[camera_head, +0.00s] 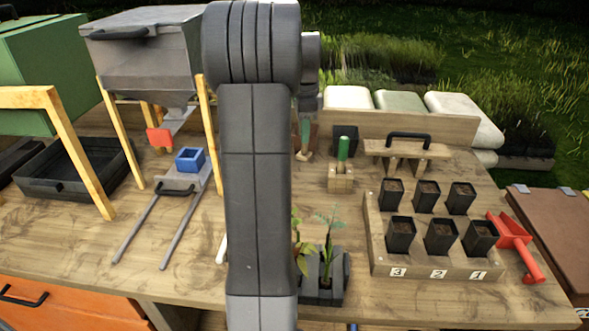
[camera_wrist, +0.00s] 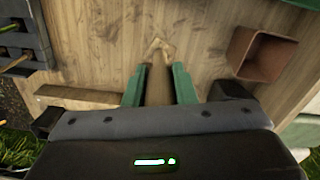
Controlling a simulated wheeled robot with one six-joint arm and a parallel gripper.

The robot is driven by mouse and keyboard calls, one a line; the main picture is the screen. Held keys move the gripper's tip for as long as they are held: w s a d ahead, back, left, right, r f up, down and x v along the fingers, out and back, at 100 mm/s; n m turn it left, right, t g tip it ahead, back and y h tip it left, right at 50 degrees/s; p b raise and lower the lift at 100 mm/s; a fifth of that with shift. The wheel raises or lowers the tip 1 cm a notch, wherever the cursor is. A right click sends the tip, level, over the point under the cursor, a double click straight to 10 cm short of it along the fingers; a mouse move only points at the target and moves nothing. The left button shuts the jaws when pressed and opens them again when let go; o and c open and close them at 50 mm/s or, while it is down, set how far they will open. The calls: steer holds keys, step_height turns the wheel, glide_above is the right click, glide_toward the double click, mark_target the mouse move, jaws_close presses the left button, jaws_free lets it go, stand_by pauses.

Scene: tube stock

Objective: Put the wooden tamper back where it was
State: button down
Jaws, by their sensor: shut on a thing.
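The wooden tamper (camera_wrist: 157,88) is between the two green fingers of my gripper (camera_wrist: 158,90) in the wrist view. Its shaft points away from the camera, towards a pale squarish wooden shape (camera_wrist: 160,48) that looks like its foot. In the head view one green finger of my gripper (camera_head: 304,127) shows just right of my arm, with a small pale wooden foot (camera_head: 303,156) below it, close to the tabletop. I cannot tell whether the foot touches the table. My arm hides the rest of the gripper and tamper.
A terracotta pot (camera_wrist: 262,54) stands right of the tamper in the wrist view. In the head view, a wooden block with a green-handled tool (camera_head: 343,150), a black-handled pegged board (camera_head: 408,150) and a rack of black pots (camera_head: 430,262) stand to the right. Seedlings stand in front.

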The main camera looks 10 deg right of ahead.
mark_target(303, 153)
steer(key=shift+w+f, duration=0.25)
steer(key=shift+w, duration=0.05)
step_height(303, 153, down, 9)
steer(key=shift+s+f, duration=0.1)
steer(key=shift+f, duration=0.05)
steer(key=shift+f, duration=0.2)
steer(key=c, duration=1.2)
jaws_free()
steer(key=shift+r, duration=0.15)
step_height(303, 153, up, 12)
steer(key=shift+r, duration=0.1)
